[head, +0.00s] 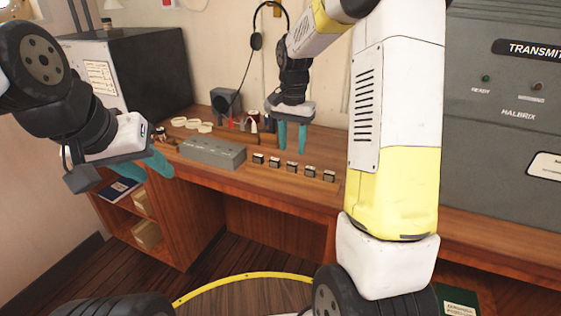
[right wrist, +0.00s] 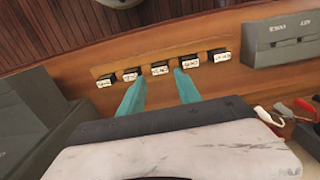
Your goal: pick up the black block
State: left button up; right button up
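Several small black blocks with white labelled faces stand in a spaced row along the desk's front edge. The middle black block (head: 292,168) also shows in the right wrist view (right wrist: 159,68), in line with the gap between my fingertips. Which block the task means I cannot tell. My right gripper (head: 292,150) is open and empty, its teal fingers pointing down behind the row. In the right wrist view its fingers (right wrist: 159,80) are apart and the block lies beyond their tips. My left gripper (head: 164,170) is off to the left, its fingers overlapping, away from the blocks.
A grey box (head: 212,152) sits on the desk (head: 255,180) left of the row. Rings (head: 190,124), a grey speaker (head: 226,101) and small coloured tools (head: 240,124) lie behind it. A large grey transmitter cabinet (head: 500,120) stands at right. Shelves are below at left.

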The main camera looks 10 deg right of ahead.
aim_at(292, 163)
notch_tip(292, 163, down, 6)
jog(key=shift+w+d+r, duration=0.1)
jog(key=shift+r, duration=0.05)
grip_shut()
